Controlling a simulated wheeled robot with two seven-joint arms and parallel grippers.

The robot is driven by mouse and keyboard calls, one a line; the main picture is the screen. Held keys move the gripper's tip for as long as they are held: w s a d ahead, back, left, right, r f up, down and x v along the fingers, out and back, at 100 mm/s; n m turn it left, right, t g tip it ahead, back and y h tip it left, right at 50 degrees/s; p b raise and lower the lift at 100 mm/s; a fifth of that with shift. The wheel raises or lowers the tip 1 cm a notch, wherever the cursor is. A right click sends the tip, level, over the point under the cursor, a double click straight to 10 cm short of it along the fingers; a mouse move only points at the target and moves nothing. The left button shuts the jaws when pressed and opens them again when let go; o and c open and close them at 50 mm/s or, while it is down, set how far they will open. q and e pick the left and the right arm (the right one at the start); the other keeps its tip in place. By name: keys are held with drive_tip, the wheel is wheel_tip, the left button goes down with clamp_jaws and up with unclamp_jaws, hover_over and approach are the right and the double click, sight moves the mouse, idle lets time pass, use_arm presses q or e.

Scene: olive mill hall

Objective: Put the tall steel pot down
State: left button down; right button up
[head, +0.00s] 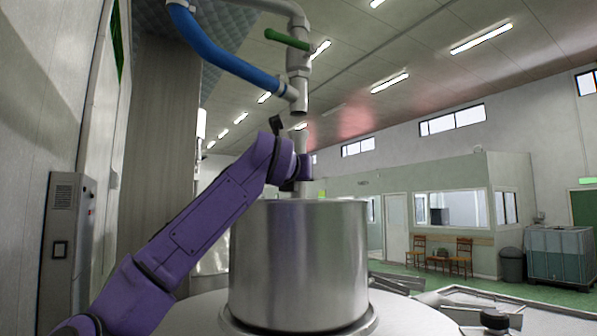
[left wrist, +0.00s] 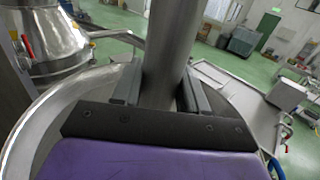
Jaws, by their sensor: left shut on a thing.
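The tall steel pot (left wrist: 165,60) is a slim, smooth grey cylinder in the left wrist view. My left gripper (left wrist: 160,95) is shut on it, with one dark finger on each side. In the head view my purple left arm reaches in from the left. The left gripper (head: 299,172) is just above the rim of a wide steel drum, and only a small grey part of the pot shows below it. The pot's base is hidden, so I cannot tell whether it touches anything. My right gripper is not in view.
The wide steel drum (head: 298,265) stands in front, on a pale round top (head: 405,315). A vertical pipe (head: 298,95) with a blue hose (head: 225,62) hangs overhead. A steel hopper (left wrist: 48,40) shows at left in the wrist view. A grey cabinet (head: 66,240) stands at left.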

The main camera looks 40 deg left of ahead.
use_arm(q)
drive_tip(key=c, duration=0.6)
unclamp_jaws()
drive_tip(key=shift+f, duration=0.1)
drive_tip(key=b+v, duration=0.6)
drive_tip(key=v, duration=0.6)
drive_tip(key=shift+d, duration=0.1)
